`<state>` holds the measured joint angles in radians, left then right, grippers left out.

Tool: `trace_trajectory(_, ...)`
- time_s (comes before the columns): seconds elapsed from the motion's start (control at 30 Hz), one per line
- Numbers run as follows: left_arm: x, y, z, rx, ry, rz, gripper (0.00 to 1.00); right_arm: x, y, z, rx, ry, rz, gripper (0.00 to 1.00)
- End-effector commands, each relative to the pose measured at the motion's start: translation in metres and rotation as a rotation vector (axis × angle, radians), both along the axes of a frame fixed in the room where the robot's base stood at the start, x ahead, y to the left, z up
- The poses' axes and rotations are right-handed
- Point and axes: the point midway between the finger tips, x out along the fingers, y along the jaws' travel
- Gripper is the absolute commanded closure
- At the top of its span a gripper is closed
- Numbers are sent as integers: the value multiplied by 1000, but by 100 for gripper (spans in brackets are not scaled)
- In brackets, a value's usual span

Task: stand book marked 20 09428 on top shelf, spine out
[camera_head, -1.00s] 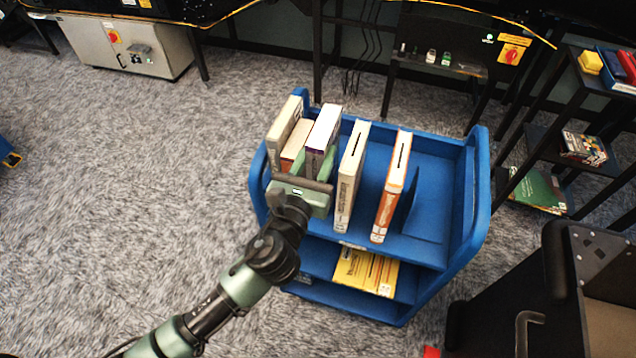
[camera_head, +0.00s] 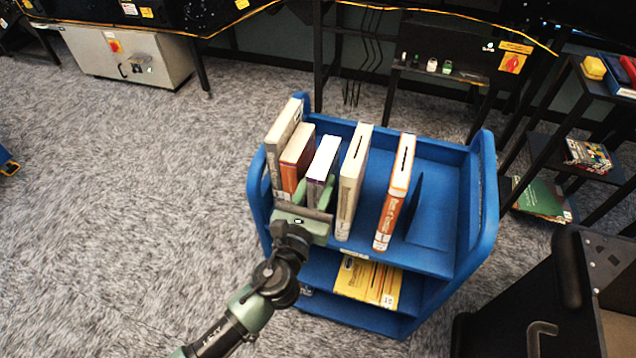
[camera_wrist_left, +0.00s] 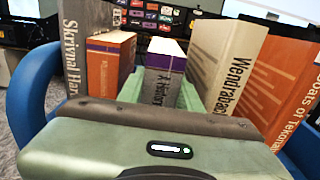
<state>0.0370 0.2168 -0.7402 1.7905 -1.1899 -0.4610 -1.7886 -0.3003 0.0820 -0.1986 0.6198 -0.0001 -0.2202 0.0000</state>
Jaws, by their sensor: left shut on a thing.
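The mark 20 09428 is not readable. My right gripper is not in view.
A tall grey book (camera_head: 283,132) stands at the row's left end, and an orange and white book (camera_head: 394,194) stands further right. A black shelf unit (camera_head: 545,145) stands at right.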

Motion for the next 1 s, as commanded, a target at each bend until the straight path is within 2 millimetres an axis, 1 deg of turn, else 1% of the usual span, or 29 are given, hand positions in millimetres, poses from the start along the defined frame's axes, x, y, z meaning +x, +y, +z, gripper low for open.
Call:
trace_trajectory(0.03, 0, 0, -2, -1, -3, 0, 100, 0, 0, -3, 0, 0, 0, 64)
trace_trajectory(0.07, 0, 0, -3, 0, 0, 0, 63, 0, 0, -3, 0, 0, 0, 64)
trace_trajectory(0.1, 0, 0, -2, 0, 0, 0, 52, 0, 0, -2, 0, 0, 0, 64)
trace_trajectory(0.13, 0, 0, -2, 0, 1, 0, 44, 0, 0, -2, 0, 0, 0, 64)
trace_trajectory(0.43, 0, 0, -2, 1, 1, 0, 44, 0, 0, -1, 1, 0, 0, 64)
trace_trajectory(0.53, 0, 0, 5, 1, 0, 0, 44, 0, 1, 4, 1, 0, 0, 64)
trace_trajectory(0.57, -4, 1, 0, 2, 2, 0, 44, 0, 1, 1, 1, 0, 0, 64)
trace_trajectory(0.67, -19, 6, -1, 1, 4, 0, 44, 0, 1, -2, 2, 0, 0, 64)
trace_trajectory(0.9, -69, 23, -3, 2, 5, 0, 44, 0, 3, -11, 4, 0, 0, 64)
trace_trajectory(1.0, -87, 28, -2, 0, 3, -1, 44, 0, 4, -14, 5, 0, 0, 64)
